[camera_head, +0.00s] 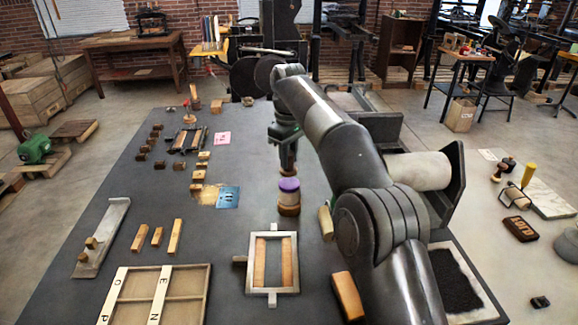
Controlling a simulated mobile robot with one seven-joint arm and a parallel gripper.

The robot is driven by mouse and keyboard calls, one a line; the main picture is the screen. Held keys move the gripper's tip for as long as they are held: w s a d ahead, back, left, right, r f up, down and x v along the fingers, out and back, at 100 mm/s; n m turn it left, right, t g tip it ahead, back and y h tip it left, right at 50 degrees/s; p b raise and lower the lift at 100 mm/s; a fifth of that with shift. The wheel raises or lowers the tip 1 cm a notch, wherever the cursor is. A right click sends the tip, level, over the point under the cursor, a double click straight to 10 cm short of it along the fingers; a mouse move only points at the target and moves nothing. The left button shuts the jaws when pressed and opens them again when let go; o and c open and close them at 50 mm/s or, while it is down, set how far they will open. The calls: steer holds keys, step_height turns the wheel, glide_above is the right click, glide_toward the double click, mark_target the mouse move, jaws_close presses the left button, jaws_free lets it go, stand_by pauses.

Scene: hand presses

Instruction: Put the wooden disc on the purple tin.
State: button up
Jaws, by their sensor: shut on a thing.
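The purple tin (289,185) stands upright on the dark table near its middle. Its top is purple, and brown and yellowish bands show directly below it. I cannot tell whether these bands are part of the tin or separate pieces under it. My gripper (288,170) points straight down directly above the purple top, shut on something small. A little brown shows at the fingertips, which looks like the wooden disc, but it is mostly hidden by the fingers. I cannot tell whether it touches the tin.
A metal frame with wooden strips (272,262) lies in front of the tin. A short yellowish cylinder (325,222) is close at its right, beside my arm. A blue card (228,197) and several wooden blocks (157,236) lie to the left. The table between is clear.

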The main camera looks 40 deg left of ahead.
steer(key=shift+f, duration=1.65)
steer(key=o, duration=1)
steer(key=shift+f, duration=0.1)
steer(key=shift+r, duration=3.85)
